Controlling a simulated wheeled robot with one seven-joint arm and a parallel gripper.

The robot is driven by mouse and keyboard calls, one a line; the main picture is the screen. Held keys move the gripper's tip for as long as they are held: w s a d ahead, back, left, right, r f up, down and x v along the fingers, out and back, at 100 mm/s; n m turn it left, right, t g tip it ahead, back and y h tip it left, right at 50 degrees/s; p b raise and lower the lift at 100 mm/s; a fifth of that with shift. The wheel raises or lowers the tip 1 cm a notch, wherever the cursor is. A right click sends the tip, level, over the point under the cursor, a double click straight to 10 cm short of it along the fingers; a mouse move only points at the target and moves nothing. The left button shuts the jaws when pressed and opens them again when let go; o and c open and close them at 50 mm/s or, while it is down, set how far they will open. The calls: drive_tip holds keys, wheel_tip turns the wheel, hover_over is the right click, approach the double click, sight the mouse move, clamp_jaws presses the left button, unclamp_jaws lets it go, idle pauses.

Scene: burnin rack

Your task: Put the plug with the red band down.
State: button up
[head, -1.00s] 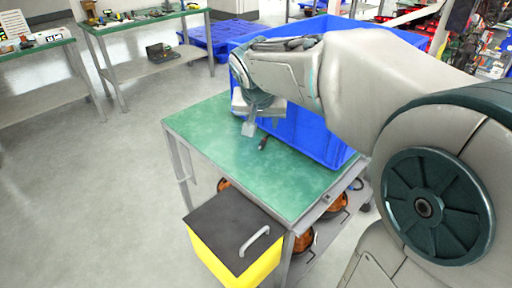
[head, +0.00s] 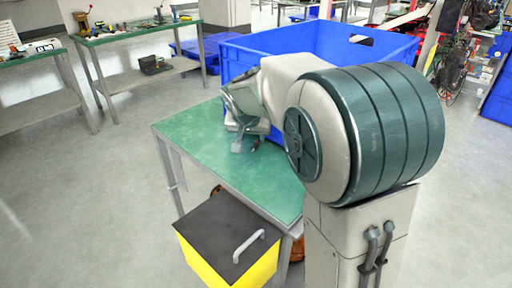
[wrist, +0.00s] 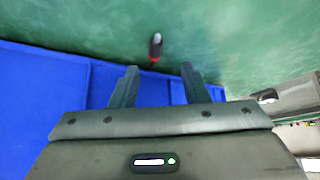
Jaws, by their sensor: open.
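The plug (wrist: 155,45), small and dark with a red band at its near end, lies on the green tabletop (wrist: 240,45) in the wrist view. In the head view a small dark shape, likely the plug (head: 256,144), shows on the table beside my gripper (head: 240,144). In the wrist view my gripper (wrist: 159,68) is open, with nothing between its two fingers. The plug is just beyond the fingertips, roughly in line with the gap, and apart from them. Its height above the table is hard to tell.
A yellow box with a dark lid (head: 225,235) stands at the table's front. The table's left part is clear. Other benches (head: 130,35) stand back left.

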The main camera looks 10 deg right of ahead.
sight(256, 145)
drive_tip(key=x, duration=0.4)
drive_tip(key=shift+s+d+f+b, duration=0.2)
drive_tip(key=shift+f+b, duration=0.1)
clamp_jaws()
